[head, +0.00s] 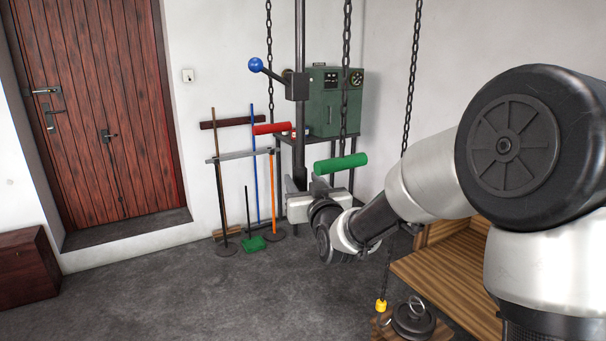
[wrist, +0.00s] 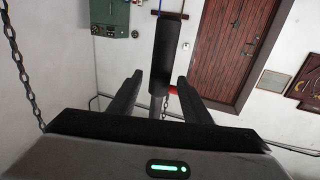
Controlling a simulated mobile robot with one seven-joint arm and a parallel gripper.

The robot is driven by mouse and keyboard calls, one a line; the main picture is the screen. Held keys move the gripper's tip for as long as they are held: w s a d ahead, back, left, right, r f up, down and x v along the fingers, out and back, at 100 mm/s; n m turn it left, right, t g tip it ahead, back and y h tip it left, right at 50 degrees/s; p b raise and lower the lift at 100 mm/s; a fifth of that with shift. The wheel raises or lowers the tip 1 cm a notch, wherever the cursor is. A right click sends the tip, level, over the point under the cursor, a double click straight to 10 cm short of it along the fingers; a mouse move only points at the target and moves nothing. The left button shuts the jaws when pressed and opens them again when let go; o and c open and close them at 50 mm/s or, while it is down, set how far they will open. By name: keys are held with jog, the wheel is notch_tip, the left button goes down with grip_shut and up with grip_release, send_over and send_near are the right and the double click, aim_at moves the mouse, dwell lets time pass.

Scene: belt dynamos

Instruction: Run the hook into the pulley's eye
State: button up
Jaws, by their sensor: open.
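A small yellow piece (head: 381,306), which looks like the hook, hangs at the low end of a dark chain at the bottom of the head view; its exact shape is too small to tell. Just right of it is the dark round pulley (head: 413,320) with a metal ring, its eye (head: 416,304), on top. The yellow piece and the eye appear apart. My gripper (head: 305,185) is open, up and left of both, near the dark post. The wrist view shows its two fingers (wrist: 156,98) spread, with the post (wrist: 163,55) between them in the picture; contact cannot be told. Hook and pulley are outside the wrist view.
A green handle (head: 340,163) and a red handle (head: 272,128) are near hanging chains. A blue-knobbed lever (head: 256,65) is on the post, before a green cabinet (head: 335,100). A wooden bench (head: 450,270) is at right, partly behind my arm.

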jog(key=shift+x, duration=1.35)
grip_shut()
jog(key=w+d, duration=0.5)
jog(key=d, duration=0.3)
jog(key=w+d+b, duration=0.1)
jog(key=w+d, duration=0.5)
jog(key=d, duration=0.2)
jog(key=shift+d, duration=0.35)
grip_release()
